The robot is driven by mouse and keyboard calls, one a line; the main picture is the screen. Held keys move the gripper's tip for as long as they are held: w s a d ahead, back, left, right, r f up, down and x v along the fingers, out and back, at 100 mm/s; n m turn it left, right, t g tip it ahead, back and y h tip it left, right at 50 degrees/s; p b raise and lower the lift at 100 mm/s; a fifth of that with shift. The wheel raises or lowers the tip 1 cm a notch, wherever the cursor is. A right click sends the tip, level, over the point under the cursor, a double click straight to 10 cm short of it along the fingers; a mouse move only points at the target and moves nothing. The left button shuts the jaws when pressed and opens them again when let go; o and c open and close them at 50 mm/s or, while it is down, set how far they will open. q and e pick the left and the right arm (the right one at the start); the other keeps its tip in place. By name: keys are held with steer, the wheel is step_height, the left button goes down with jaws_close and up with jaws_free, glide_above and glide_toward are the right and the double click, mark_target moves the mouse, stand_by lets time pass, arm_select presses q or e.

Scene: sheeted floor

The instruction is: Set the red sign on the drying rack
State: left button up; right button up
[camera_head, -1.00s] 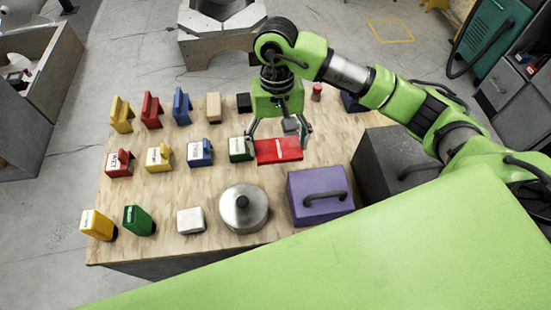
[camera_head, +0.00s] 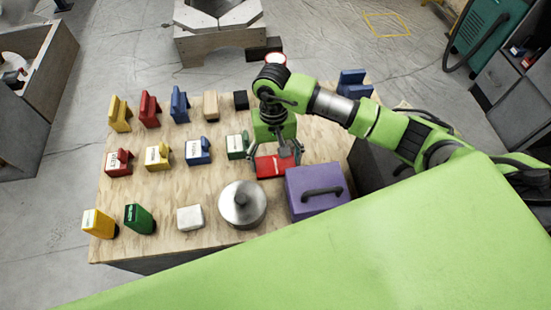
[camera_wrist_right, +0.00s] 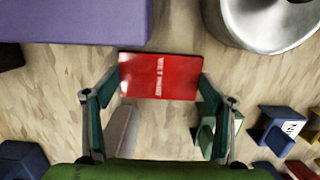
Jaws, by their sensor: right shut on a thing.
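The red sign (camera_head: 270,167) is a flat red plate with white lettering. In the head view it is low over the wooden table, between the purple box and the green block; whether it touches the wood is unclear. My right gripper (camera_head: 274,154) is shut on it, with one finger at each side edge. In the right wrist view the sign (camera_wrist_right: 158,76) spans the space between the fingers (camera_wrist_right: 159,92). My left gripper is not in view. I cannot pick out a drying rack with certainty.
The purple box (camera_head: 315,190) and a metal pot (camera_head: 242,205) are close in front of the sign. A green block (camera_head: 237,146) is just left of it. Rows of coloured blocks fill the table's left side. A blue object (camera_head: 353,83) is at the back right.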

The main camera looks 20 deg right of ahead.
steer(key=shift+f, duration=0.2)
steer(key=o, duration=1)
steer(key=shift+r, duration=0.1)
